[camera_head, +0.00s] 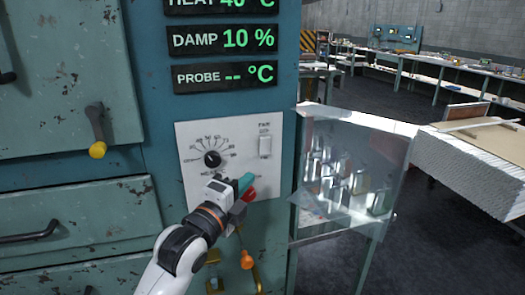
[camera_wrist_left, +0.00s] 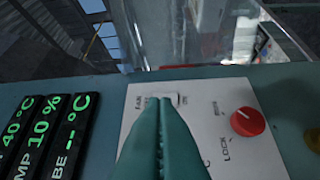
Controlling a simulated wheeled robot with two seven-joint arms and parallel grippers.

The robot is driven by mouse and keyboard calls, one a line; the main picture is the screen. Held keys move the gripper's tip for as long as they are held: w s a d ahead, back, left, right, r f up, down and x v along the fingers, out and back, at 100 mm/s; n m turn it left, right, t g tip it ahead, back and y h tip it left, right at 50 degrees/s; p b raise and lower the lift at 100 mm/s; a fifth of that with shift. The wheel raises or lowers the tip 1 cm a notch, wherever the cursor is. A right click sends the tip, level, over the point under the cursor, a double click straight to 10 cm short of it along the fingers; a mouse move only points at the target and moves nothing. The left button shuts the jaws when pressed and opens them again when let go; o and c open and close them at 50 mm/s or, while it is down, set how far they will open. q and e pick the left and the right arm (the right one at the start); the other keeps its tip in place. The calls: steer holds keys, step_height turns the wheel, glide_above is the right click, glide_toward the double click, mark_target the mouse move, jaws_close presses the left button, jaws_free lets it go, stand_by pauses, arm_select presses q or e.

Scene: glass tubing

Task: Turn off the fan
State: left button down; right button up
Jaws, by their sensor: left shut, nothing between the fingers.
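The fan switch (camera_head: 264,146) is a small white rocker at the upper right of a white control panel (camera_head: 190,137). My left gripper (camera_head: 246,182) has teal fingers, shut and empty, and shows in front of the panel below the switch in the head view. In the left wrist view the shut fingers (camera_wrist_left: 160,104) point at the fan switch (camera_wrist_left: 176,99) and partly cover it. I cannot tell whether they touch it or which way the rocker is set. My right gripper is not in view.
A black dial (camera_head: 212,158) sits left of the switch. A red knob (camera_head: 249,195), labelled LOCK in the wrist view (camera_wrist_left: 247,121), is close to my fingers. Green readouts (camera_head: 222,39) are above. A glass-fronted case (camera_head: 350,170) stands to the right. An orange-ended lever (camera_head: 247,260) is below.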

arm_select(q)
steer(key=shift+r, duration=0.1)
steer(key=p, duration=0.3)
glide_toward(270, 141)
steer(key=d, duration=0.4)
steer(key=w, duration=0.2)
steer(key=w+a+p, duration=0.1)
steer(key=w, duration=0.1)
steer(key=shift+w+r, duration=0.15)
steer(key=shift+r, duration=0.05)
steer(key=shift+w+a+p, duration=0.25)
steer(key=shift+w+p, duration=0.05)
steer(key=shift+w, duration=0.15)
steer(key=shift+d, duration=0.1)
